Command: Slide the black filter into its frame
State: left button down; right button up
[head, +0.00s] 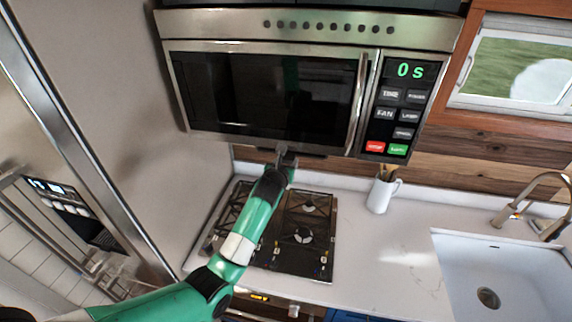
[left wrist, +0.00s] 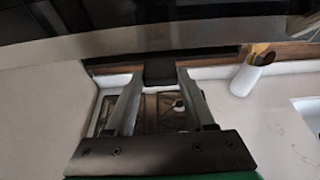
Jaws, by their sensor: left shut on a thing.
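My left gripper (head: 285,157) reaches up to the lower edge of the microwave from the front. In the left wrist view its two fingers (left wrist: 160,76) are closed on a black block-like part of the black filter (left wrist: 112,67). The filter shows there as a thin dark strip, wider than the gripper, just below the microwave's lower edge. In the head view only a dark sliver of the filter (head: 312,155) shows under the microwave (head: 270,95). The frame on the microwave's underside is hidden, so I cannot tell how far the filter is in it. My right gripper is not in view.
A gas hob (head: 300,235) lies below my left arm. A white jug with utensils (head: 380,194) stands on the counter (head: 385,255) to its right. A sink (head: 490,265) is at the far right. A tall pale panel (head: 110,90) stands close on the left.

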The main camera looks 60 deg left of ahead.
pick_arm(q)
jog(key=shift+w+a+b, duration=0.35)
jog(key=shift+w+a, duration=0.2)
jog(key=shift+a, duration=0.1)
jog(key=shift+c, duration=0.9)
grip_release()
jog(key=v, duration=1.1)
jog(key=shift+s+d, duration=0.2)
jog(key=shift+r, duration=0.1)
